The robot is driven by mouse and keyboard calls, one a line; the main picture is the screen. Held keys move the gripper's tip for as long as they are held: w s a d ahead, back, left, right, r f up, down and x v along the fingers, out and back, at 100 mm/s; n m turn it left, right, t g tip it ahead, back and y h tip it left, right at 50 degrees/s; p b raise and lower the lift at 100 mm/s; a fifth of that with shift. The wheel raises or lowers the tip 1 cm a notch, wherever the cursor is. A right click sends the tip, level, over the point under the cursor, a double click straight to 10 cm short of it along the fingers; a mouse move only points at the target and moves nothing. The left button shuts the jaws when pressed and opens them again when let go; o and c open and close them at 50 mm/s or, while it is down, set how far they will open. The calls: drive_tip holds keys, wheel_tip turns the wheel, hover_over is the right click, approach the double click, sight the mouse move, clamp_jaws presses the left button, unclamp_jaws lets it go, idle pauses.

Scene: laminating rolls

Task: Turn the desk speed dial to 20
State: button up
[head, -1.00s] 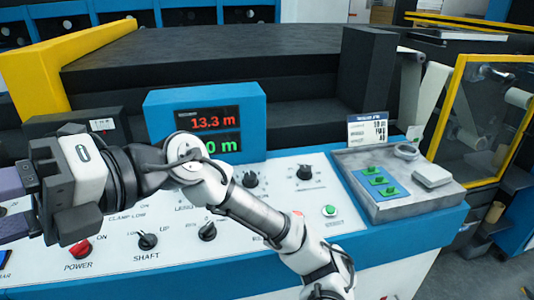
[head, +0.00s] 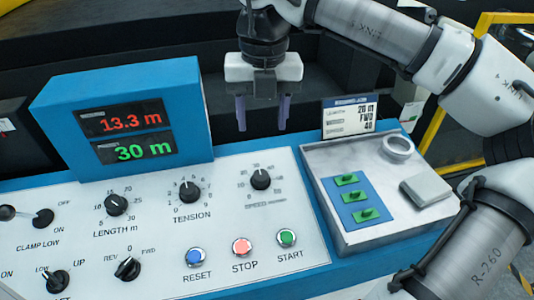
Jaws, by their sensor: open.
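The speed dial (head: 261,180) is a black knob with a white pointer mark on the white sloped panel, above the word SPEED. Its scale runs around it, with 30 near the top; the pointer looks roughly upward, but the exact setting is too small to tell. My gripper (head: 261,116) hangs fingers down above and behind the dial, clear of it. Its two purple fingers are apart with nothing between them. The desk (head: 140,270) is the white control panel with blue edges.
The tension dial (head: 190,192) and length dial (head: 116,205) sit left of the speed dial. Blue, red and green buttons lie below. A blue display box (head: 55,110) reads 13.3 m and 30 m. A grey tray (head: 335,238) and a card (head: 350,115) stand right.

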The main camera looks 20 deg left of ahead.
sight(261, 175)
drive_tip(key=f+p, duration=0.1)
drive_tip(key=f, duration=0.8)
drive_tip(key=f+p, duration=0.1)
drive_tip(key=f, duration=0.3)
drive_tip(key=shift+s+a+f+p, duration=0.15)
drive_tip(key=shift+s+f+p, duration=0.1)
drive_tip(key=shift+p, duration=0.05)
drive_tip(key=c, duration=1)
